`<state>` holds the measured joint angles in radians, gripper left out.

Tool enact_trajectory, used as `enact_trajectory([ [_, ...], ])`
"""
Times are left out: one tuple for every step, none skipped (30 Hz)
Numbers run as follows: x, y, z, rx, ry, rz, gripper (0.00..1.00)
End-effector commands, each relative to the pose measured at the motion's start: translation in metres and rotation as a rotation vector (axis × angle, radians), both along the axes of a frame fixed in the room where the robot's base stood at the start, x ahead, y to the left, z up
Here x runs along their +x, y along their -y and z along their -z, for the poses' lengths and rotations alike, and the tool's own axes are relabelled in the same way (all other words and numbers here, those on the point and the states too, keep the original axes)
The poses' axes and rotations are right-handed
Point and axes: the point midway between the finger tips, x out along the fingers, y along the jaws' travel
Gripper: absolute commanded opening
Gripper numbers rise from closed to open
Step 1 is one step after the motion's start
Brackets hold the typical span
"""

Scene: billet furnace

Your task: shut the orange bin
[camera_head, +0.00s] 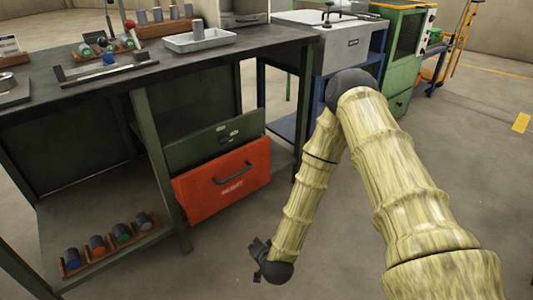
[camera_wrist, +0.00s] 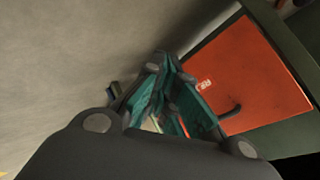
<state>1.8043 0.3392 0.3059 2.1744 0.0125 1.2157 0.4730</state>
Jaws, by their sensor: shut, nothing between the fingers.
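The orange bin (camera_head: 222,182) is under the workbench, below a green drawer front. Its orange front has a dark handle and a pale label, and it appears to stand out a little past the green front; how far is hard to tell. In the wrist view the orange front (camera_wrist: 245,65) fills the right side, with its handle near its lower edge. My gripper (camera_head: 258,261) hangs low, in front of and to the right of the bin, apart from it. In the wrist view my gripper (camera_wrist: 165,66) is shut and empty. The bin's inside is hidden.
The dark workbench (camera_head: 200,50) overhangs the bin, with a pale tray (camera_head: 199,40) on top. A bench leg (camera_head: 157,170) stands left of the bin. A rack of coloured cylinders (camera_head: 112,240) is on the lower shelf. The floor around my gripper is clear.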

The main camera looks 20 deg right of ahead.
Motion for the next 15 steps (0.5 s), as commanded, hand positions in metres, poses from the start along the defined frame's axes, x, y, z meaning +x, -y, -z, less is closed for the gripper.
enact_trajectory([
  [0.035,0.010,-0.011,0.056,0.093,0.091,0.00],
  [0.054,0.017,-0.023,0.092,0.151,0.145,0.00],
  [0.078,0.027,-0.039,0.139,0.228,0.215,0.00],
  [0.094,0.035,-0.051,0.173,0.283,0.264,0.00],
  [0.109,0.044,-0.064,0.207,0.338,0.313,0.00],
  [0.127,0.056,-0.080,0.250,0.407,0.372,0.00],
  [0.138,0.065,-0.092,0.280,0.455,0.413,0.00],
  [0.148,0.074,-0.103,0.308,0.501,0.451,0.00],
  [0.159,0.086,-0.117,0.341,0.557,0.497,0.00],
  [0.165,0.094,-0.126,0.364,0.594,0.526,0.00],
  [0.171,0.101,-0.134,0.385,0.628,0.552,0.00],
  [0.177,0.110,-0.145,0.408,0.667,0.583,0.00],
  [0.181,0.115,-0.151,0.421,0.692,0.601,0.00],
  [0.183,0.120,-0.156,0.433,0.714,0.616,0.00],
  [0.187,0.125,-0.162,0.447,0.735,0.632,0.00],
])
